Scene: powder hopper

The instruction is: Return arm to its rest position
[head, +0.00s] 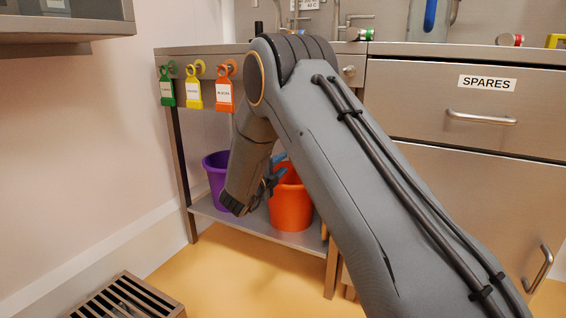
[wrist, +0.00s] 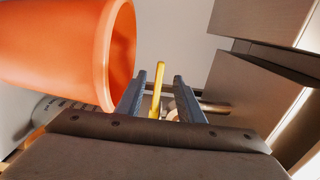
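My arm reaches forward and bends down in the head view, with my gripper (head: 272,172) low beside the orange bucket (head: 291,200), partly hidden by my own arm. In the wrist view my gripper (wrist: 157,82) has its two dark fingers apart. A thin yellow bar (wrist: 157,90) shows in the gap between them, with space on both sides; I cannot tell how far beyond the fingers it lies. The orange bucket, also in the wrist view (wrist: 55,45), is close to the left finger; I cannot tell whether they touch.
A purple bucket (head: 215,175) stands on the low shelf (head: 205,210). Green (head: 166,88), yellow (head: 194,90) and orange (head: 225,92) tags hang from the bench edge. The SPARES drawer (head: 455,100) is shut at right. A floor grate (head: 125,300) lies front left.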

